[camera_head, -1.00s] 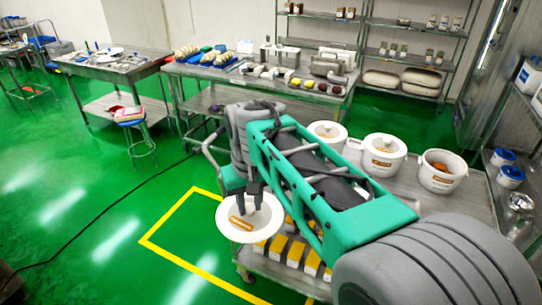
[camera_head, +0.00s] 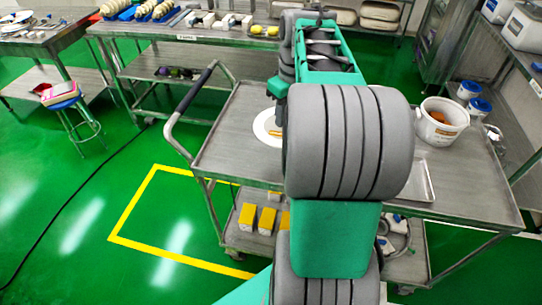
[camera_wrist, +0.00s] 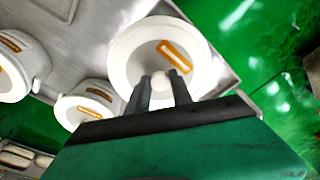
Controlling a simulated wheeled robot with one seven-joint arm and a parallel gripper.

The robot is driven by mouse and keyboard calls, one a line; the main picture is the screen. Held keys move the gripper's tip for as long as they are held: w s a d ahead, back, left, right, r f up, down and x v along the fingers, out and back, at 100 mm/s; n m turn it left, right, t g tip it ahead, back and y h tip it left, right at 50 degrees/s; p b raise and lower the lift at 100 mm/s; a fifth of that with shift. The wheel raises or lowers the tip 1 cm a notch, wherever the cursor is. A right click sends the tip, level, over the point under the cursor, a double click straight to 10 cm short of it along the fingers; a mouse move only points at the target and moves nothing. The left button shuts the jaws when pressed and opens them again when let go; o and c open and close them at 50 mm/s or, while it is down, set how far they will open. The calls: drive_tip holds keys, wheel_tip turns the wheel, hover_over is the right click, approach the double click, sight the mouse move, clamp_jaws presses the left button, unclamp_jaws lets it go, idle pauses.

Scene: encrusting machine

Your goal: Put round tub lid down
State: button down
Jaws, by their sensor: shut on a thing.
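The round white tub lid (camera_head: 265,125) shows in the head view over the left part of the steel cart's top (camera_head: 228,125), partly hidden behind my arm. In the wrist view the lid (camera_wrist: 128,62) has an orange-framed label and a pale knob. My gripper (camera_wrist: 158,84) is shut on the lid at its knob. I cannot tell whether the lid touches the cart top or hangs just above it. My fingertips are hidden in the head view.
Two white lidded tubs (camera_wrist: 17,72) (camera_wrist: 88,105) stand on the left in the wrist view. An open white tub (camera_head: 440,130) with orange contents and a shallow metal tray (camera_head: 424,182) are at the cart's right. The cart's handle (camera_head: 190,95) rises at its left end.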

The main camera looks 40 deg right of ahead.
drive_tip(key=s+d+f, duration=0.2)
drive_tip(key=s+d, duration=0.3)
drive_tip(key=d, duration=0.4)
drive_tip(key=shift+n, duration=0.3)
drive_tip(key=w+a+f, duration=0.1)
drive_tip(key=w, duration=0.1)
drive_tip(key=w+a, duration=0.2)
drive_tip(key=w+a+f, duration=0.1)
drive_tip(key=a, duration=0.1)
drive_tip(key=shift+w+a+f, duration=0.15)
drive_tip(key=shift+w+f, duration=0.2)
drive_tip(key=shift+w, duration=0.05)
drive_tip(key=w+a+f, duration=0.2)
drive_tip(key=f, duration=0.1)
drive_tip(key=w+a+f+p, duration=0.1)
drive_tip(key=f, duration=0.1)
drive_tip(key=shift+w+a+f, duration=0.15)
drive_tip(key=shift+w+f, duration=0.05)
drive_tip(key=shift+w, duration=0.2)
drive_tip(key=shift+w+a+f, duration=0.2)
drive_tip(key=shift+f, duration=0.1)
drive_tip(key=shift+w+a+f, duration=0.1)
drive_tip(key=shift+f, duration=0.85)
drive_tip(key=shift+w+a+f, duration=0.1)
drive_tip(key=shift+f, duration=0.85)
drive_tip(key=shift+f, duration=0.2)
drive_tip(key=c, duration=1.1)
unclamp_jaws()
